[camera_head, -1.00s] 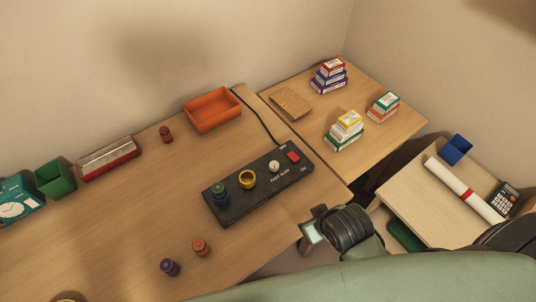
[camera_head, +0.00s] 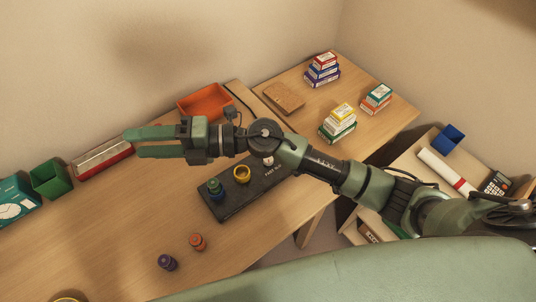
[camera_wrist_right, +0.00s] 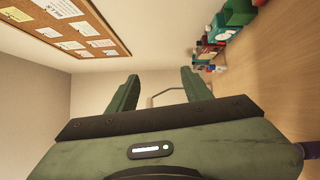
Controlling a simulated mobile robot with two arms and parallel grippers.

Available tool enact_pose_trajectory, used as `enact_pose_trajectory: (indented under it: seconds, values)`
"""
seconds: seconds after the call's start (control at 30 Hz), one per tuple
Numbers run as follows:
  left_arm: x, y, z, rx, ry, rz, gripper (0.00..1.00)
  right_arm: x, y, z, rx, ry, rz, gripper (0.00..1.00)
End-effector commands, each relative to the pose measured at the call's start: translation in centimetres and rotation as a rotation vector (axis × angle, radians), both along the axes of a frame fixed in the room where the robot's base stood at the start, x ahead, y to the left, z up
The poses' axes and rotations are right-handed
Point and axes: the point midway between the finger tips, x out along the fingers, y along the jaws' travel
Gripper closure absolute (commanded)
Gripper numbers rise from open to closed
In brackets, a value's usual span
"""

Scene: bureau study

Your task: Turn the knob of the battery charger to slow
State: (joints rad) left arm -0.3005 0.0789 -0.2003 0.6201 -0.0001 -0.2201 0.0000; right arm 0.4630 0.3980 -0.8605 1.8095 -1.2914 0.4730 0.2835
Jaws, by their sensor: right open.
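The battery charger (camera_head: 233,207) is a long black box on the desk. A battery with a green top and blue body (camera_head: 215,190) stands at its left end, beside a yellow ring (camera_head: 242,174). Its white knob (camera_head: 268,161) is mostly hidden by my right arm, so its setting cannot be read; the red switch is hidden too. My right gripper (camera_head: 130,143) is open and empty, above the desk, left of and apart from the charger. Its two green fingers also show spread in the right wrist view (camera_wrist_right: 160,88). My left gripper is not in view.
An orange tray (camera_head: 205,101), a red box (camera_head: 103,160) and a green bin (camera_head: 50,178) line the desk's back. Orange (camera_head: 197,242) and purple (camera_head: 167,262) batteries stand in front. Small boxes (camera_head: 338,122) are stacked to the right. The desk's middle left is clear.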

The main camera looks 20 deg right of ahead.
Motion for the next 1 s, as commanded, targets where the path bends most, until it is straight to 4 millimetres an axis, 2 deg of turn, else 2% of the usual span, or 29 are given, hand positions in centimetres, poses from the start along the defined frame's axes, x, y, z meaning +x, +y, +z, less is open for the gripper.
enact_pose_trajectory:
  seconds: [0.07, 0.13, 0.17, 0.2, 0.23, 0.3, 0.4, 0.5, 0.6, 0.67, 1.0]
  values:
    - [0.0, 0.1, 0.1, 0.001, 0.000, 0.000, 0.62, -1.2, -0.3, -4.8, -0.281, -0.114, 0.169, 0.50]
    - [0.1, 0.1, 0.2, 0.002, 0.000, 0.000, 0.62, -1.3, -2.8, -9.6, -0.548, -0.176, 0.291, 0.50]
    - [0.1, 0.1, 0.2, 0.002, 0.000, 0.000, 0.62, -1.0, -4.4, -11.5, -0.665, -0.193, 0.331, 0.50]
    - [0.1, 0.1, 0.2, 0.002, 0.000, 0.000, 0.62, -0.3, -7.0, -13.7, -0.817, -0.206, 0.376, 0.50]
    - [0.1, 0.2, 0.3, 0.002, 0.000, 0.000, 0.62, 0.4, -9.2, -15.0, -0.928, -0.211, 0.402, 0.50]
    - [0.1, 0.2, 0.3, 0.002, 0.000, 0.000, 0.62, 2.1, -14.4, -17.0, -1.163, -0.205, 0.438, 0.50]
    - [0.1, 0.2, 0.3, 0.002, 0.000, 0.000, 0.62, 4.3, -20.9, -17.9, -1.422, -0.170, 0.450, 0.50]
    - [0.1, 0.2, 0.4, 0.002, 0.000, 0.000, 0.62, 5.5, -24.8, -17.7, -1.570, -0.139, 0.446, 0.50]
    - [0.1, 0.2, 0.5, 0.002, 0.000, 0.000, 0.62, 5.9, -26.5, -17.7, -1.634, -0.119, 0.443, 0.50]
    - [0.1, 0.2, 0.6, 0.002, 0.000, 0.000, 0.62, 5.9, -26.8, -18.1, -1.642, -0.115, 0.445, 0.50]
    - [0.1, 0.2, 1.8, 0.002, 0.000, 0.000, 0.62, 5.8, -26.6, -23.2, -1.638, -0.116, 0.446, 0.50]
